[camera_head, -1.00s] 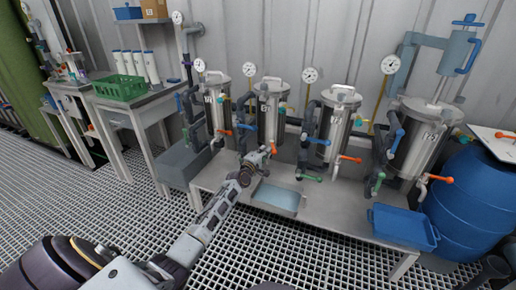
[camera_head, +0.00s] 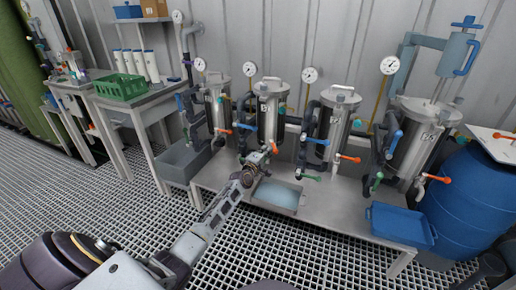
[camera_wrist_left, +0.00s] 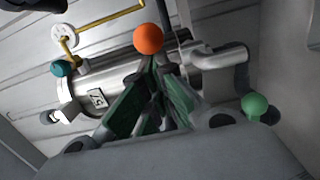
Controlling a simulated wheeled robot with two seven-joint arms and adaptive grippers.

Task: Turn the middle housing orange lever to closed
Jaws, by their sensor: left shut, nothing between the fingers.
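Steel housings stand in a row on the bench. My left gripper (camera_head: 258,158) is in front of the second housing from the left (camera_head: 270,108), close to its orange lever (camera_head: 275,148). In the left wrist view, the orange ball end of a lever (camera_wrist_left: 148,38) is just beyond the tips of my green fingers (camera_wrist_left: 153,72). The fingers are shut together with nothing between them. I cannot tell whether they touch the ball. The lever's arm is mostly hidden behind the fingers. The labelled steel housing (camera_wrist_left: 120,80) lies behind. My right gripper is not in view.
A green knob (camera_wrist_left: 255,105) and a teal knob (camera_wrist_left: 62,68) are near the gripper in the wrist view. The third housing (camera_head: 336,120) has its own orange lever (camera_head: 349,159). A shallow tray (camera_head: 277,196) lies below the gripper, and a blue tray (camera_head: 402,226) is further right.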

